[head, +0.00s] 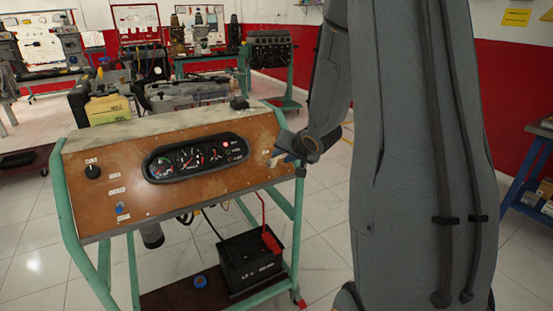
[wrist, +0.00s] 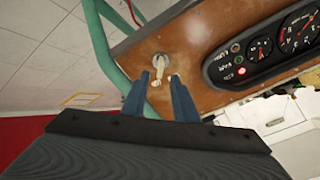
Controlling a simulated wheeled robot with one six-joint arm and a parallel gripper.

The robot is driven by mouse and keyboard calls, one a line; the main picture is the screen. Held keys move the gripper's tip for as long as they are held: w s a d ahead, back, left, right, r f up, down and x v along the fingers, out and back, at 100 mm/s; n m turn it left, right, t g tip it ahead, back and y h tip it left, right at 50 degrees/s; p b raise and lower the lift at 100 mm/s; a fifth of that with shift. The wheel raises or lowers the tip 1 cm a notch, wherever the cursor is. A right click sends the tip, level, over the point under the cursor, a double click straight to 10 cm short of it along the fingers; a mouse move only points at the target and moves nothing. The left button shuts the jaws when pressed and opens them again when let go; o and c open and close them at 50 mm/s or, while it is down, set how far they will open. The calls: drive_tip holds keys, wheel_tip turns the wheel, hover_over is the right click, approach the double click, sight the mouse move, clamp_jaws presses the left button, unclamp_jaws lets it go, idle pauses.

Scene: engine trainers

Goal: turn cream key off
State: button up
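The cream key (wrist: 159,66) sits in a round switch on the brown panel in the wrist view. In the head view, a pale bit of the key (head: 275,154) shows at the panel's right end, partly hidden by my gripper (head: 281,151). In the wrist view, my gripper (wrist: 158,78) has its two blue fingers apart, one on each side of the key. A gap shows between each finger and the key. I cannot tell how deep the fingertips reach.
The brown panel (head: 110,205) on a green frame carries a gauge cluster (head: 197,157) with a red light lit. A black knob (head: 92,171) and a blue switch (head: 120,207) are at its left. A battery (head: 250,262) sits below. Open floor lies to the left.

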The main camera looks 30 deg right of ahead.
sight(277, 159)
drive_tip(key=shift+x, duration=3.05)
clamp_jaws()
